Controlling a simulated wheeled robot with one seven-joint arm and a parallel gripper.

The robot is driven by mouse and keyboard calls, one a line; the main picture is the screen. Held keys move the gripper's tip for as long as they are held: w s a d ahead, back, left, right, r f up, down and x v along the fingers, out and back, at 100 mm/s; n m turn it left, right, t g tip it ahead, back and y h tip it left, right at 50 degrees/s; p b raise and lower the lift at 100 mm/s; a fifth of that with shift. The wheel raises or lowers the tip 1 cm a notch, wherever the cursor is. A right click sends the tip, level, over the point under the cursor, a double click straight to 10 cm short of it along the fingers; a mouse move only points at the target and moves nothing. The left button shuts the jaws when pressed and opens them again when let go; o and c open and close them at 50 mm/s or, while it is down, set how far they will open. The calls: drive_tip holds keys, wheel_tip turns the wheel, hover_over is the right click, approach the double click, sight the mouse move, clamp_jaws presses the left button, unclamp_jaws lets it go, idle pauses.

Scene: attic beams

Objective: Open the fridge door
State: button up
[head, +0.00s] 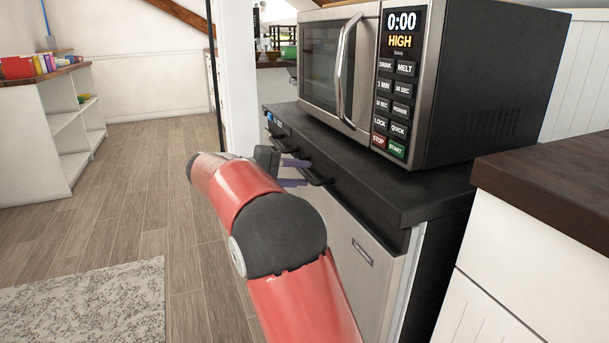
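The small fridge stands below the microwave, with a silver front door (342,222) and a black top. The door looks closed against the body. A black handle (318,181) runs along the upper edge of the door, partly hidden by my gripper. My gripper (305,172) is at this handle, its two purple fingers apart, one above the other, with a gap between them. The fingertips reach the handle area; I cannot tell whether they touch it. My red arm hides the left and lower part of the door.
A microwave (455,85) sits on the fridge top (395,200). A white cabinet with a dark wooden top (560,175) stands close on the right. Wooden floor (140,190) is free on the left, with a grey rug (90,300) in front and white shelves (70,130) beyond.

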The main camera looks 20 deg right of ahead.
drive_tip(key=shift+x, duration=0.9)
clamp_jaws()
